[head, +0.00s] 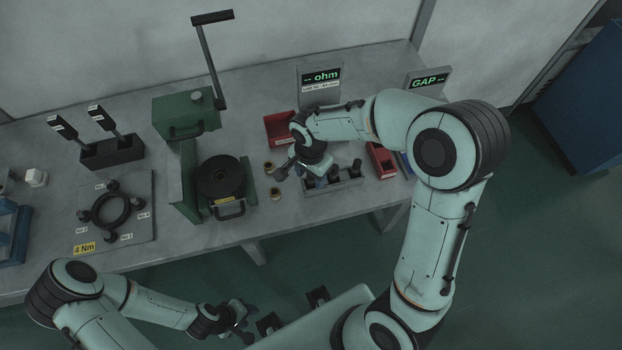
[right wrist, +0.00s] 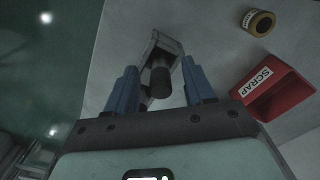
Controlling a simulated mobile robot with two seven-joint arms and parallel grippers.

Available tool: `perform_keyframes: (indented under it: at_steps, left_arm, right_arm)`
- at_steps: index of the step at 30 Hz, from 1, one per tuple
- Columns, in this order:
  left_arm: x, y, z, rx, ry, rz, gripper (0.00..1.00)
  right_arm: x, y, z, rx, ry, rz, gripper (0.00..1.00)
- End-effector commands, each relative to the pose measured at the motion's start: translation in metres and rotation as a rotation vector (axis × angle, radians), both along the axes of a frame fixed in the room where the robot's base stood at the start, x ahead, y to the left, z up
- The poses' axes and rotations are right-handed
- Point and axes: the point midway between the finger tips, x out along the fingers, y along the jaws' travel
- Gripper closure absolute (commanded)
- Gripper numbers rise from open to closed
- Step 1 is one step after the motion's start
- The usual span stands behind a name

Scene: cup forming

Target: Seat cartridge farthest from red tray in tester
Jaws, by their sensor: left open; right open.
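A grey rack (head: 348,181) with dark cylindrical cartridges stands at the bench's front edge in the head view. My right gripper (head: 318,178) is open, low over the rack's left part, and hides some of it. In the right wrist view, a dark cartridge (right wrist: 160,82) shows between the spread blue fingers of the right gripper (right wrist: 160,70); I cannot tell whether they touch it. A red tray (head: 279,129) is behind the gripper; the wrist view shows a red tray marked SCRAP (right wrist: 272,92). The ohm display (head: 320,78) shows dashes. My left gripper (head: 240,318) is open and empty, off the bench.
A second red container (head: 381,160) and the GAP display (head: 427,82) are to the right. A ring fixture plate (head: 140,230) lies far left.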

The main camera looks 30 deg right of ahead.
Motion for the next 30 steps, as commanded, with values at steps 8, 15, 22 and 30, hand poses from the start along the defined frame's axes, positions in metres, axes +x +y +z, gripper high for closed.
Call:
perform_keyframes:
  at_steps: [8,15,22,30]
  left_arm:
    - [0.0,0.0,0.0,0.0,0.0,0.0,0.57]
    - [0.0,0.0,0.0,0.0,0.0,0.0,0.57]
    - [0.001,0.0,0.002,0.0,-0.001,0.0,0.57]
    - [0.005,0.0,0.007,0.0,-0.006,0.0,0.57]
  right_arm:
    - [0.0,0.0,0.001,0.0,0.0,0.0,1.0]
    - [0.0,0.0,0.001,0.0,-0.001,0.0,1.0]
    - [0.001,0.0,0.012,0.001,-0.004,0.0,1.0]
    - [0.002,0.0,0.06,0.002,-0.008,0.0,1.0]
